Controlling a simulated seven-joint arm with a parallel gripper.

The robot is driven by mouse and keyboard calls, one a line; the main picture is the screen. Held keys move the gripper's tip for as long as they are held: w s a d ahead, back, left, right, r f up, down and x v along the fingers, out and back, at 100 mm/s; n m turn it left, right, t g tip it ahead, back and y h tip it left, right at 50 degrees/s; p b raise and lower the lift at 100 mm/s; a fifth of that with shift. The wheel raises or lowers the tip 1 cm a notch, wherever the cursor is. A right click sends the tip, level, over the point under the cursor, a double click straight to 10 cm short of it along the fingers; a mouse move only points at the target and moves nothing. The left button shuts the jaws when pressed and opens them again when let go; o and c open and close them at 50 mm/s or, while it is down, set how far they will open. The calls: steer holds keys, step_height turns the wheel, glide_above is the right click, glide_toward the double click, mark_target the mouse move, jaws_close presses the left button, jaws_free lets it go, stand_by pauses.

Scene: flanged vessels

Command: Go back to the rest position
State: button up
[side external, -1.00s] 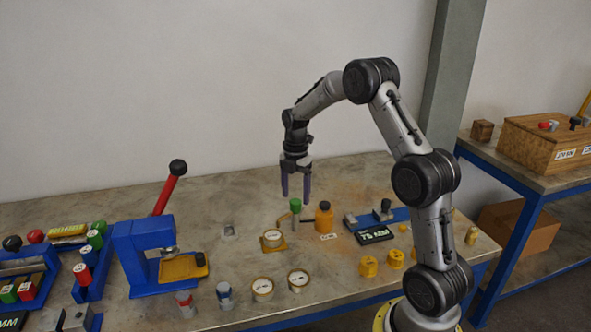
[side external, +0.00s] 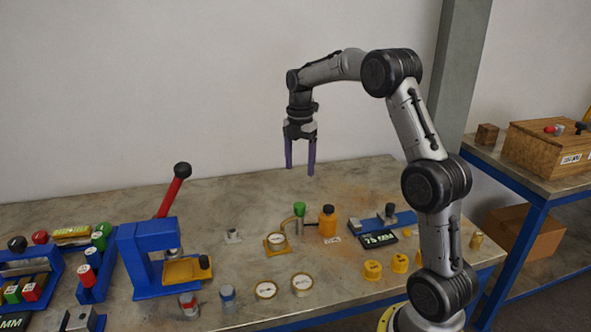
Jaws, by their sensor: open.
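My gripper (side external: 300,168) is open and empty. Its two purple fingers point straight down, well above the back part of the table (side external: 225,195). Nothing touches the fingers.
A blue press (side external: 148,252) with a red lever (side external: 172,192) stands left of centre. Round white-faced vessels (side external: 266,290) and yellow caps (side external: 372,270) sit near the front. Blue racks (side external: 97,268) fill the left. A second table with a wooden box (side external: 550,150) is at right.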

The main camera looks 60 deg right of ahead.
steer(key=s+a+r+n+t, duration=0.2)
steer(key=a+r, duration=0.7)
steer(key=r, duration=0.1)
steer(key=s+a+r+m+t, duration=0.2)
steer(key=s+a+r, duration=0.1)
steer(key=s+a, duration=0.5)
steer(key=s+a+f+m, duration=0.3)
steer(key=s+f+m, duration=0.1)
steer(key=s+m, duration=0.3)
steer(key=s+a+f+m+t, duration=0.1)
steer(key=s+a+f+m, duration=0.3)
steer(key=s+m, duration=0.3)
steer(key=m, duration=0.3)
steer(key=shift+f+t, duration=0.2)
steer(key=shift+t, duration=0.1)
